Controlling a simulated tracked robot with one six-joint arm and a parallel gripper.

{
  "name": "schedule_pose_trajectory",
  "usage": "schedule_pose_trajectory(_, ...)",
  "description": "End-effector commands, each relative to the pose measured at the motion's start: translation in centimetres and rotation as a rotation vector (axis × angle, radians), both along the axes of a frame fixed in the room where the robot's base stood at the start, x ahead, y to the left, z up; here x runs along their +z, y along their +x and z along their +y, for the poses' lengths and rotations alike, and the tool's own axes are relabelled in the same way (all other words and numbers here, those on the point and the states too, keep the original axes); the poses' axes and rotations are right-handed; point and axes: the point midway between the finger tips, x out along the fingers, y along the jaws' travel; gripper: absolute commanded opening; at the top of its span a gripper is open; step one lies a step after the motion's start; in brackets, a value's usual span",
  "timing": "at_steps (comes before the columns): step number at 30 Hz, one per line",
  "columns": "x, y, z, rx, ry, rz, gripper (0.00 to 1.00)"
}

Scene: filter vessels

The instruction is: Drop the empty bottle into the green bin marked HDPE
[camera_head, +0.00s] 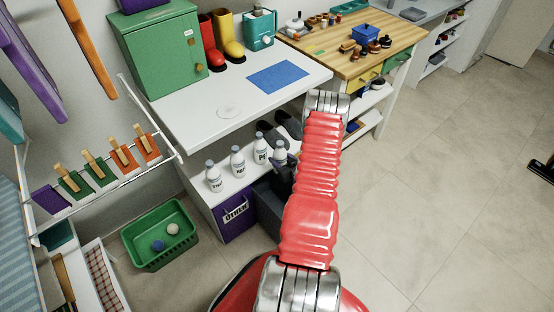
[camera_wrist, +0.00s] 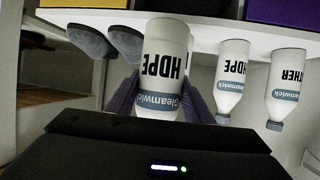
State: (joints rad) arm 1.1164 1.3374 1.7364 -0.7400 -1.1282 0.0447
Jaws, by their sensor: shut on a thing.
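A white bottle marked HDPE (camera_wrist: 165,60) with a blue-grey band fills the middle of the wrist view, which is upside down. My gripper (camera_wrist: 160,95) is shut on it, with a finger on each side. In the head view my gripper (camera_head: 283,167) is small and dark beside the held bottle (camera_head: 280,152), at the shelf below the white counter. Whether the bottle still touches the shelf cannot be told. Its cap is hidden in the wrist view. No green bin marked HDPE can be made out.
Other white bottles (camera_head: 213,177) stand in a row to the left on the shelf. Dark slippers (camera_head: 288,125) lie behind. A purple bin marked OTHER (camera_head: 237,222) stands below. A green basket (camera_head: 148,258) with two balls sits on the floor.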

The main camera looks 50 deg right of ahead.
Motion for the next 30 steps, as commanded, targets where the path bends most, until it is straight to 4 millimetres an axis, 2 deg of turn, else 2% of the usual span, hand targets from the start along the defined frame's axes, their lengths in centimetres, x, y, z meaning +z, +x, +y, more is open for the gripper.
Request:
schedule_pose_trajectory(15, -4.8, -0.1, 0.0, -0.001, 0.001, 0.001, 0.25)
schedule_pose_trajectory(28, -5.4, -0.1, -0.1, -0.002, 0.000, 0.000, 0.25)
schedule_pose_trajectory(29, -5.4, -0.1, -0.1, -0.002, 0.000, 0.000, 0.49)
schedule_pose_trajectory(30, -5.4, -0.1, -0.1, -0.002, 0.000, 0.000, 0.52)
